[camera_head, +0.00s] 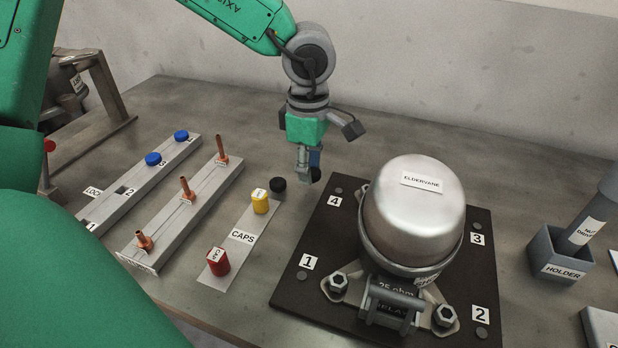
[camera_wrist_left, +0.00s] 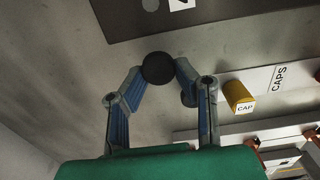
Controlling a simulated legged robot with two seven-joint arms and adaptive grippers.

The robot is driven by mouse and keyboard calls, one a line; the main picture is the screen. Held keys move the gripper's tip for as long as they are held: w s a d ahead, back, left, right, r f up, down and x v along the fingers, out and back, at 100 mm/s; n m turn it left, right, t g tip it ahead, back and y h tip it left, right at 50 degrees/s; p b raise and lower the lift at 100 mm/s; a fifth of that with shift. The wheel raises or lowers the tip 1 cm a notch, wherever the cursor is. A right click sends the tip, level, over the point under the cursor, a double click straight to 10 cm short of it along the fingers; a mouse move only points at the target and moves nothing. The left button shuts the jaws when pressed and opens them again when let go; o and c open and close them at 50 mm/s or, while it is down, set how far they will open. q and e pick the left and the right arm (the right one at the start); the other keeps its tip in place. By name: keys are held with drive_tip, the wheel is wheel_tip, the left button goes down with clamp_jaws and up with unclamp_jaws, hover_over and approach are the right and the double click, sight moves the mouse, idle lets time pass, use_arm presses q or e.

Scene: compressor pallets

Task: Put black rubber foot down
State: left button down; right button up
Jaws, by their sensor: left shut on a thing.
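My left gripper (camera_head: 309,176) is shut on a black rubber foot (camera_wrist_left: 158,67), a dark round piece between the fingertips. In the head view the foot (camera_head: 316,175) shows only in part behind the fingers. The gripper points down over the table, just left of the dark pallet's far-left corner, near number 4. How high the foot is above the table is hard to tell. A second black round piece (camera_head: 278,185) is at the far end of the caps strip, left of the gripper; in the wrist view a finger partly hides it. My right gripper is not in view.
A silver compressor (camera_head: 415,210) stands on the dark pallet (camera_head: 316,235), with corners numbered 1 to 4. The caps strip (camera_head: 241,237) holds a yellow cap (camera_head: 260,201) and a red cap (camera_head: 218,262). Copper-stub and blue-cap racks stand left; a grey holder (camera_head: 560,262) stands right.

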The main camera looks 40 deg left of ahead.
use_arm(q)
drive_tip(key=shift+d+f, duration=0.25)
drive_tip(key=shift+f, duration=0.5)
drive_tip(key=shift+w+d, duration=0.1)
drive_tip(key=shift+d, duration=0.15)
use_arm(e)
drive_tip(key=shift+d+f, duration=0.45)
use_arm(q)
drive_tip(key=shift+a, duration=0.1)
drive_tip(key=c, duration=1.4)
unclamp_jaws()
drive_tip(key=shift+a+f, duration=0.1)
drive_tip(key=shift+a, duration=0.05)
drive_tip(key=shift+o, duration=0.9)
drive_tip(key=shift+a+f, duration=0.1)
drive_tip(key=shift+a, duration=0.15)
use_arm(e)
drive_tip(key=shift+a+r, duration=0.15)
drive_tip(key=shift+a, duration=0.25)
use_arm(q)
drive_tip(key=shift+d, duration=0.1)
